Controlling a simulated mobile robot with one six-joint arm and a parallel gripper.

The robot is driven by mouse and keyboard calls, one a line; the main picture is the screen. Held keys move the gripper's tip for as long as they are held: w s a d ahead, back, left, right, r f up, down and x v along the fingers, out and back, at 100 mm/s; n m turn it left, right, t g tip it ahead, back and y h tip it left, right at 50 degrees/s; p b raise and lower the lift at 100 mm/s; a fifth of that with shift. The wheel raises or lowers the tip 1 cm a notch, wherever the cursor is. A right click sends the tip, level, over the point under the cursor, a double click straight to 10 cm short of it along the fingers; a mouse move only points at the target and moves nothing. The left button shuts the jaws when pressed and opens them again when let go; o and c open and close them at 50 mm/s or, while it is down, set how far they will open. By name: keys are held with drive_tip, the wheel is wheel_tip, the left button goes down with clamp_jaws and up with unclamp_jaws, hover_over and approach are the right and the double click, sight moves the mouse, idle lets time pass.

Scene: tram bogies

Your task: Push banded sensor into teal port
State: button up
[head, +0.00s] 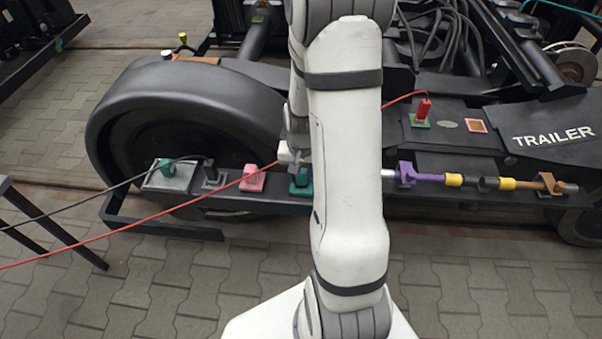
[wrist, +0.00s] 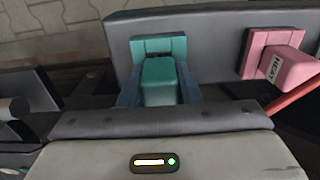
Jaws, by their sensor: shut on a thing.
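A teal block with a square teal back plate (wrist: 152,45) stands on the dark beam, at the upper middle of the wrist view. In the head view, a teal block (head: 300,186) shows on the beam beside my arm, partly covered by it. My gripper (wrist: 160,92) is at this block, with a dark bluish finger on each side of it. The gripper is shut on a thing. Bands on it cannot be made out, and I cannot tell where the held sensor ends and the teal port begins. The gripper's body hides the near side.
A pink block marked HEAT (wrist: 290,68) stands right of the teal one in the wrist view. A red cable (head: 140,233) passes close by. A grey tray (head: 170,180) with a teal piece lies left. A purple clamp (head: 405,174) holds a yellow-banded rod at right.

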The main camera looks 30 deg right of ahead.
drive_tip(key=shift+f+b, duration=0.35)
drive_tip(key=shift+f, duration=0.15)
drive_tip(key=o, duration=1.1)
drive_tip(key=shift+r, duration=0.1)
wheel_tip(320, 180, up, 8)
drive_tip(key=p, duration=0.3)
drive_tip(key=shift+f, duration=0.2)
drive_tip(key=shift+r, duration=0.15)
drive_tip(key=s+a+r+n+t+p, duration=0.1)
drive_tip(key=s+a+r+p, duration=0.3)
drive_tip(key=r+p, duration=0.4)
drive_tip(key=s+a+r+n+p, duration=0.3)
drive_tip(key=r+p, duration=0.6)
drive_tip(key=r, duration=1.1)
drive_tip(key=s+a+r+n+t+p, duration=0.1)
drive_tip(key=s+a+r+p, duration=0.4)
drive_tip(key=r, duration=0.9)
drive_tip(key=shift+a+n+t+p, duration=0.15)
drive_tip(key=shift+n+t+p, duration=0.15)
drive_tip(key=shift+n+p, duration=1)
